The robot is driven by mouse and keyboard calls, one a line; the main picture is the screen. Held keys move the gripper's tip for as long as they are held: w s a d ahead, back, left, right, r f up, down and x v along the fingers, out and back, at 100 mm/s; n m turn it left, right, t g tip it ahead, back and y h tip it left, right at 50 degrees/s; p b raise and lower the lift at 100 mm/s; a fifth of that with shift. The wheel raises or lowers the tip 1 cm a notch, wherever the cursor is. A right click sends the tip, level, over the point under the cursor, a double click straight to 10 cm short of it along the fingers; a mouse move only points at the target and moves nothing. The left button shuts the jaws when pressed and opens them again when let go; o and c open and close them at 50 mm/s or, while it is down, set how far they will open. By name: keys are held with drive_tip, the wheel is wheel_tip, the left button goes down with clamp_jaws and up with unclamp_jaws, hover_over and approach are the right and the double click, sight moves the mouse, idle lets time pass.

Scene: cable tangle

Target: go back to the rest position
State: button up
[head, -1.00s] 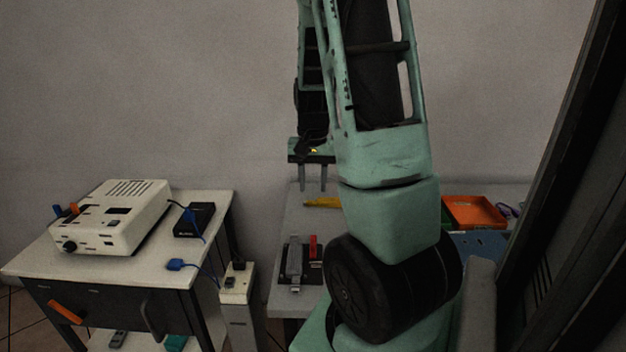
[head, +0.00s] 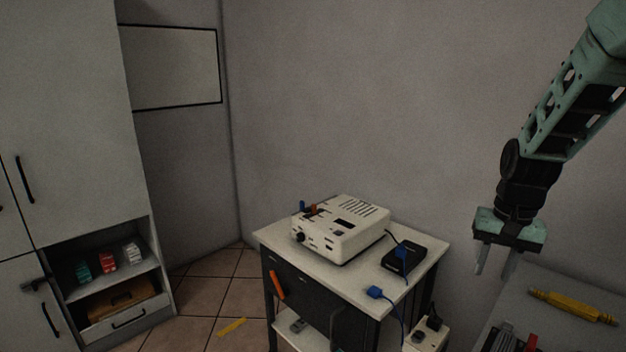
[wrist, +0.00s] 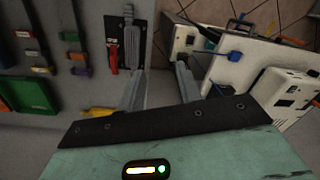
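My gripper (head: 494,270) hangs at the right of the head view, pointing down, above the near edge of the grey workbench (head: 535,290). Its two fingers are apart with nothing between them. In the wrist view my gripper (wrist: 160,78) also shows its fingers spread and empty, with the floor gap between bench and cart behind them. My arm reaches up out of the head view at the top right.
A white-topped cart (head: 290,240) holds a cream device (head: 340,228), a black box (head: 403,258) and a blue plug (head: 375,292). A power strip post (head: 428,335) stands beside it. A yellow tool (head: 572,306) lies on the bench. A cabinet (head: 75,110) stands left.

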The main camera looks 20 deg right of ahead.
drive_tip(key=a+r+n, duration=0.1)
drive_tip(key=a+n, duration=0.4)
drive_tip(key=a, duration=0.9)
drive_tip(key=s+a+n, duration=0.5)
drive_tip(key=s+a, duration=0.2)
drive_tip(key=a, duration=0.3)
drive_tip(key=s+a+n, duration=0.6)
drive_tip(key=s+a, duration=0.1)
drive_tip(key=a, duration=0.3)
drive_tip(key=shift+s+a+r, duration=0.15)
drive_tip(key=shift+s+r, duration=0.05)
drive_tip(key=shift+r, duration=0.15)
